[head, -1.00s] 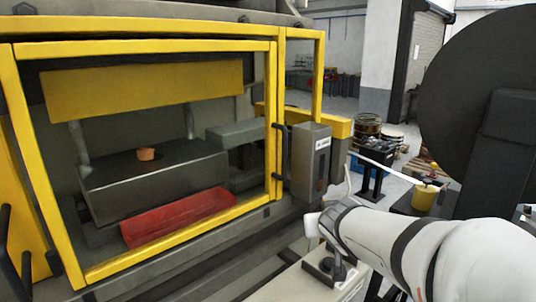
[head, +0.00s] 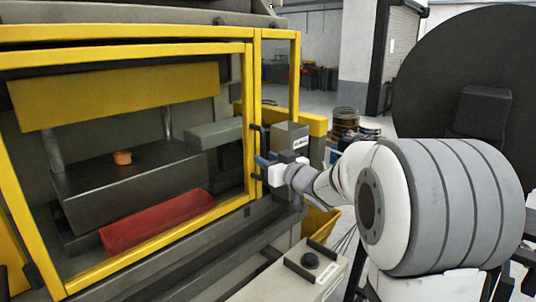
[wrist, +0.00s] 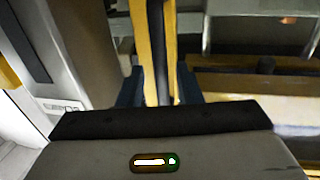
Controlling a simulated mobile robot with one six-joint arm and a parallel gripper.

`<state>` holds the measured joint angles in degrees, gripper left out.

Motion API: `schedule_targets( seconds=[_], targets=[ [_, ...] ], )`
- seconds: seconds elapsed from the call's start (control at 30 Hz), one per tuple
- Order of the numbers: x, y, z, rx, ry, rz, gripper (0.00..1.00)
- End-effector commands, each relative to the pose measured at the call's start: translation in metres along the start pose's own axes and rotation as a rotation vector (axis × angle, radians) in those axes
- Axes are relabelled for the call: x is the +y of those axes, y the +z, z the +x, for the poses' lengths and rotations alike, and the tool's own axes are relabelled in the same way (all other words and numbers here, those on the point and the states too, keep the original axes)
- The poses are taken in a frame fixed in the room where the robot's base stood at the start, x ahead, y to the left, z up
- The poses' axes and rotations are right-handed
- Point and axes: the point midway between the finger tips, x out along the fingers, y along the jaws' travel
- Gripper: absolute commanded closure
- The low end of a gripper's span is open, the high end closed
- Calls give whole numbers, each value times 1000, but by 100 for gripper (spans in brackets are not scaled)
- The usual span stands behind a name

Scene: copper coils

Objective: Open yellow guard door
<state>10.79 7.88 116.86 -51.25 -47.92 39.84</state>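The yellow guard door (head: 249,110) is a yellow-framed clear panel on the front of the press, and it looks closed. Its black vertical handle (head: 263,137) is on the door's right edge. My gripper (head: 264,160) is at the handle, with blue fingertips pointing at the door; it partly hides the handle's lower part. In the wrist view the two dark blue fingers (wrist: 159,90) stand apart on either side of the dark handle bar (wrist: 158,50), with the yellow frame behind it. Small gaps seem to show between fingers and bar.
A grey box (head: 291,138) sits just right of the handle. Behind the door are a grey press block (head: 125,180), a small copper-coloured piece (head: 123,157) and a red tray (head: 155,222). A pale pedestal with a black button (head: 310,260) stands below my arm.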

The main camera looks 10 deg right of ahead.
Motion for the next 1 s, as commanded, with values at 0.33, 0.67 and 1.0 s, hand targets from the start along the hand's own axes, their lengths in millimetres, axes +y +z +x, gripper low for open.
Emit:
schedule_targets(
  seconds=[0.33, 0.67, 1.0],
  targets=[
    [-1, 0, 28, 0, 0, -1, 68],
    [-1, 0, 27, 0, -1, -1, 80],
    [-1, 0, 27, 0, -1, -2, 100]
  ],
)
